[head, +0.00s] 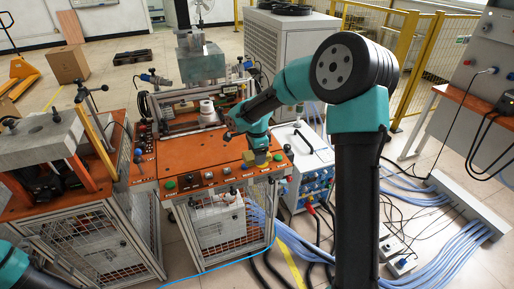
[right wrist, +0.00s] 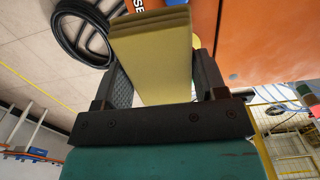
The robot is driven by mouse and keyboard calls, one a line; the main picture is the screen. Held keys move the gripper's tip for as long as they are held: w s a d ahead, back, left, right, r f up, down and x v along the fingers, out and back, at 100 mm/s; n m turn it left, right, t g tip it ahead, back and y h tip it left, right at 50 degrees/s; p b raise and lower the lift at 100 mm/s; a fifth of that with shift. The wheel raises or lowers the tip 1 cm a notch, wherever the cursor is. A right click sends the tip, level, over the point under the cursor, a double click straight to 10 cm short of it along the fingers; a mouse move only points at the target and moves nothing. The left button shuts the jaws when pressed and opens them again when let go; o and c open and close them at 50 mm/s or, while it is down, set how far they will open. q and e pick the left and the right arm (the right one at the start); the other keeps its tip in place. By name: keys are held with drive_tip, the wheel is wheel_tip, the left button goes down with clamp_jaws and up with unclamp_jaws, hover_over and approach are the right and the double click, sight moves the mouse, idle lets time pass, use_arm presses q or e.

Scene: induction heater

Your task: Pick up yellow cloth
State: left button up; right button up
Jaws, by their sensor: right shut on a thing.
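The yellow cloth (right wrist: 155,60) is a folded, layered pad between the two dark fingers of my right gripper (right wrist: 163,80) in the right wrist view. The gripper is shut on it, and its folded end sticks out past the fingertips. In the head view my right gripper (head: 262,158) points down over the front right part of the orange worktop (head: 200,150). A small yellow part of the cloth (head: 248,157) shows beside the fingers. I cannot tell whether the cloth touches the worktop. Only a piece of my left arm shows at the lower left, and its gripper is out of view.
Push buttons (head: 209,175) line the worktop's front edge. A white spool-like part (head: 207,110) stands in the machine behind. A second machine with a metal block (head: 40,140) is at left. A white cabinet (head: 300,150) and blue hoses (head: 440,245) are at right.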

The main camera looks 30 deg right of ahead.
drive_tip(key=shift+s+a, duration=0.1)
drive_tip(key=shift+s, duration=0.1)
idle(0.3)
drive_tip(key=o, duration=0.4)
drive_tip(key=shift+c, duration=1.6)
drive_tip(key=a+n, duration=0.4)
drive_tip(key=n, duration=0.1)
drive_tip(key=w+a+f+n, duration=0.1)
drive_tip(key=a+n, duration=0.3)
drive_tip(key=n, duration=0.1)
drive_tip(key=w+a+f+n, duration=0.1)
drive_tip(key=a+n, duration=0.4)
drive_tip(key=shift+a+f+n, duration=0.1)
drive_tip(key=shift+a+n, duration=0.7)
drive_tip(key=shift+n, duration=0.1)
